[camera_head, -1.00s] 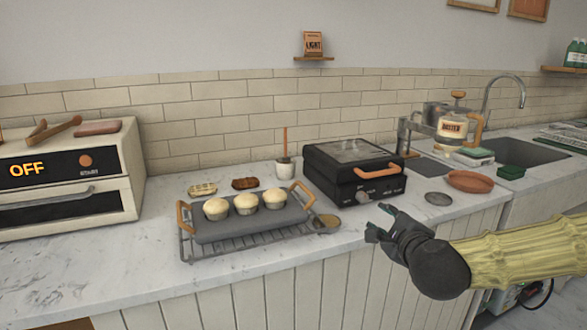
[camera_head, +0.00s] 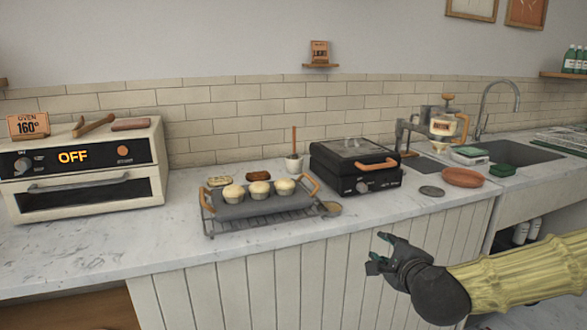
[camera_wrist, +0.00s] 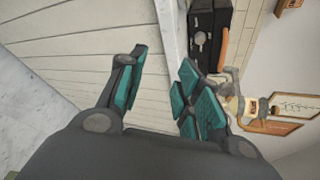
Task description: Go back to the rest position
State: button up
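My gripper (camera_head: 378,253) is at the right in the head view, in front of the counter's panelled face and below the counter top. Its fingers are apart with nothing between them. In the wrist view the two teal-padded fingers (camera_wrist: 158,92) also stand apart and empty, with white panelling behind them. My gripper touches nothing that I can see.
The counter (camera_head: 120,240) carries an oven (camera_head: 85,170) reading OFF, a rack (camera_head: 262,219) with a muffin tray (camera_head: 238,209), a black grill (camera_head: 355,170) and a terracotta dish (camera_head: 462,178). A sink (camera_head: 515,153) is at the right. The space before the counter is free.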

jog(key=s+a+f+n+g+y, duration=0.1)
jog(key=s+a+f+n+g, duration=0.2)
jog(key=f, duration=0.8)
jog(key=s+a+f+n+g, duration=0.1)
jog(key=s+f+n, duration=0.25)
jog(key=f, duration=0.65)
jog(key=s+f+n+g, duration=0.2)
jog(key=s+f+n, duration=0.2)
jog(key=s+f, duration=0.3)
jog(key=s+f+n+g, duration=0.3)
jog(key=s+f, duration=0.1)
jog(key=f, duration=0.6)
jog(key=s+d+f+n+g+h, duration=0.1)
jog(key=s+d+f+n+g, duration=0.25)
jog(key=s+f, duration=0.45)
jog(key=s+d+f+n+g+h, duration=0.15)
jog(key=s+f+n, duration=0.3)
jog(key=s, duration=0.65)
notch_tip(320, 180, up, 15)
jog(key=p, duration=1.4)
jog(key=shift+d+y+p, duration=0.35)
